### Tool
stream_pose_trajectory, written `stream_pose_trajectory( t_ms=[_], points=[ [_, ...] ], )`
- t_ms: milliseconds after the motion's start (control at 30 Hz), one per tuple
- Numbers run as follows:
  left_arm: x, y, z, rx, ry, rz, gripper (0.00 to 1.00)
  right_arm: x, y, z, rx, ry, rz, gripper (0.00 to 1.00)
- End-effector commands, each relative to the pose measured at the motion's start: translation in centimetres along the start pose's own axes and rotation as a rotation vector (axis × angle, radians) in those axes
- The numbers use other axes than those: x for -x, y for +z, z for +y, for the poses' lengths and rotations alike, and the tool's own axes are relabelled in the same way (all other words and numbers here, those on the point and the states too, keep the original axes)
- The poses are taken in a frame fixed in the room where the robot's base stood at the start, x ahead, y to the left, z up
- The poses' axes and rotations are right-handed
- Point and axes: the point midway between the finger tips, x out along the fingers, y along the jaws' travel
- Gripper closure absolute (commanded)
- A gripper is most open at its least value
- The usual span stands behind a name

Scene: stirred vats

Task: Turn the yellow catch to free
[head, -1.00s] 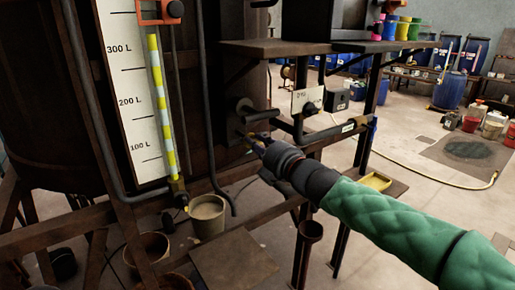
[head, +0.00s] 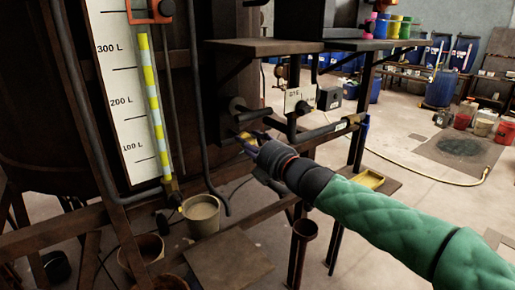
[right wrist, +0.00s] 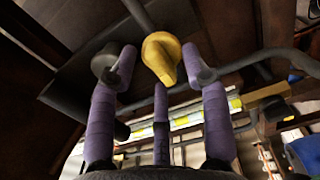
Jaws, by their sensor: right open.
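The yellow catch (right wrist: 162,57) shows in the right wrist view as a rounded knob with a pointed tab, at the end of a dark pipe. My right gripper (right wrist: 158,64) is open, with purple-wrapped fingers on either side of the catch and a further finger below it. The right finger is very close to the catch; I cannot tell whether it touches. In the head view the right gripper (head: 249,138) reaches to the dark frame beside the vat, and a small yellow bit of the catch (head: 246,135) shows at its fingertips. My left gripper is not in view.
A level gauge board (head: 122,100) with a yellow-striped tube stands on the vat at left. A bucket (head: 201,214) sits below it. A dark shelf (head: 265,46) overhangs the gripper, and a pipe (head: 325,132) runs just right of it. Open floor lies at right.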

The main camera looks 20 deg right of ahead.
Motion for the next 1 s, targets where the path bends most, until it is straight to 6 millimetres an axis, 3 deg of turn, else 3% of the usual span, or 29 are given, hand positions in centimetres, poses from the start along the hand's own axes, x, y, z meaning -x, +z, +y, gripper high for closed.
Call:
stream_pose_trajectory(
  t_ms=[167, 600, 800, 1000],
  points=[
    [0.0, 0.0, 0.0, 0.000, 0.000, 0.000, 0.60, 2.1, 0.1, 0.2, 0.002, 0.004, -0.002, 0.52],
    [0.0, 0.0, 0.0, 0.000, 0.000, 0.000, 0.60, 10.1, 0.1, 0.0, 0.003, 0.001, -0.002, 0.52],
    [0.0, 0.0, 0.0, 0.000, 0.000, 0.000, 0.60, 11.6, 0.0, -0.1, 0.001, -0.001, -0.001, 0.52],
    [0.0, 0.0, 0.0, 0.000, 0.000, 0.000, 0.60, 11.8, 0.0, -0.1, 0.000, -0.001, 0.000, 0.52]
  ],
)
